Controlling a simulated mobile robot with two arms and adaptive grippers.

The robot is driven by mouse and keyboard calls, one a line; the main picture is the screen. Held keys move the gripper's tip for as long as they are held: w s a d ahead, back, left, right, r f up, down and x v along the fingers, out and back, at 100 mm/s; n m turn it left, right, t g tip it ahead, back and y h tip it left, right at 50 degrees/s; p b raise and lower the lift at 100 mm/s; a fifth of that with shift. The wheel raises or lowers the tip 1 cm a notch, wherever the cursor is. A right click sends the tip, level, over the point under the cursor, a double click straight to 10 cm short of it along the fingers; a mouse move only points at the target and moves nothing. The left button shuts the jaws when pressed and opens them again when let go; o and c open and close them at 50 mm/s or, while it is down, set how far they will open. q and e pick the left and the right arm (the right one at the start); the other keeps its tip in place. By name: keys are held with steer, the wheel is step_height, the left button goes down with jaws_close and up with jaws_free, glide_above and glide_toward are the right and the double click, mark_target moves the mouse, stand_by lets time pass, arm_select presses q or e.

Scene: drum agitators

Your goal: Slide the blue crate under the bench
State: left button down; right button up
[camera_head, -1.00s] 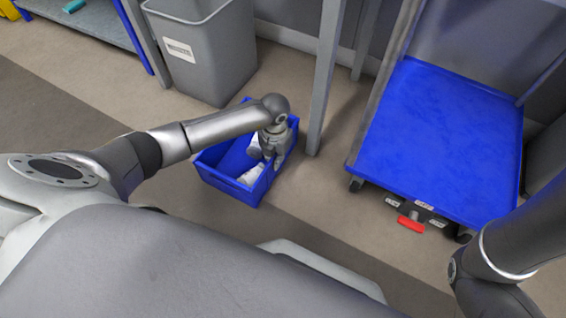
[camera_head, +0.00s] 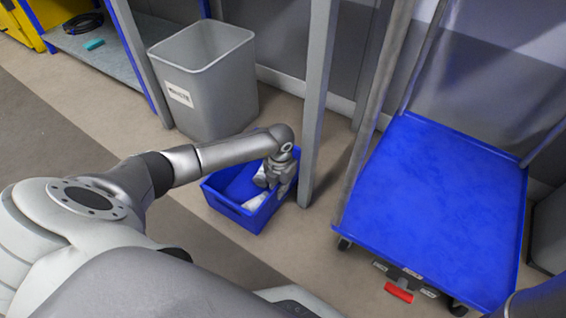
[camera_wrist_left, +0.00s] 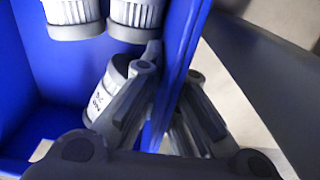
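The blue crate (camera_head: 225,207) stands on the floor at the centre of the head view, with white cylindrical parts (camera_head: 254,202) inside. My left gripper (camera_head: 272,185) is at its right wall. In the left wrist view, the fingers of my left gripper (camera_wrist_left: 172,70) lie on both sides of the crate's wall (camera_wrist_left: 181,45) and close on it; ribbed white parts (camera_wrist_left: 135,12) show inside. A grey post (camera_head: 313,110), possibly a bench leg, stands just right of the crate; no bench top shows above it. My right gripper is out of view.
A grey bin (camera_head: 210,95) stands behind the crate. A blue platform cart (camera_head: 435,200) with a red pedal (camera_head: 398,292) is at the right. A low grey shelf (camera_head: 105,55) with blue posts is at upper left. Floor (camera_head: 60,130) at left is clear.

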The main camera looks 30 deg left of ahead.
arm_select(q)
steer(key=c, duration=1.6)
jaws_free()
steer(key=shift+o, duration=0.2)
step_height(320, 180, up, 12)
steer(key=shift+r, duration=0.1)
steer(key=shift+s, duration=0.1)
